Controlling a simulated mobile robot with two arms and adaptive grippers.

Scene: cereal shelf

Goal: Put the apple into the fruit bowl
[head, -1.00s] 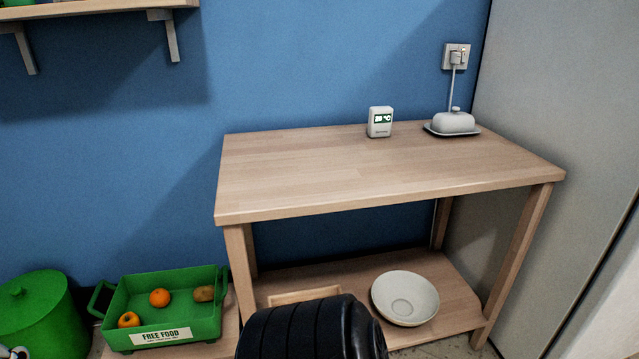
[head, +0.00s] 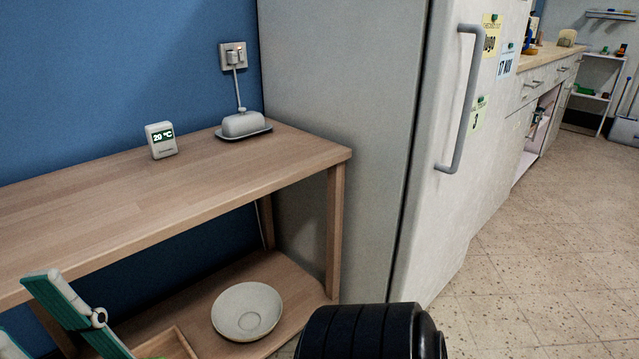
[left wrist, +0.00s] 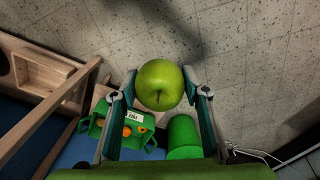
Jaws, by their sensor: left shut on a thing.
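A green apple (left wrist: 160,84) is between the two teal fingers of my left gripper (left wrist: 159,80) in the left wrist view, held above the floor. My left gripper is shut on it. In the head view, part of this gripper's teal fingers (head: 68,308) shows at the lower left edge; the apple cannot be clearly made out there. A white, empty-looking bowl (head: 247,311) sits on the lower shelf of the wooden table, right of the gripper. My right gripper is not in view.
The wooden table's top (head: 110,195) lies above the bowl and holds a thermometer (head: 161,140) and a butter dish (head: 243,124). A fridge (head: 450,150) stands right of it. A green crate with fruit (left wrist: 120,140) and a green bin (left wrist: 183,137) show in the wrist view.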

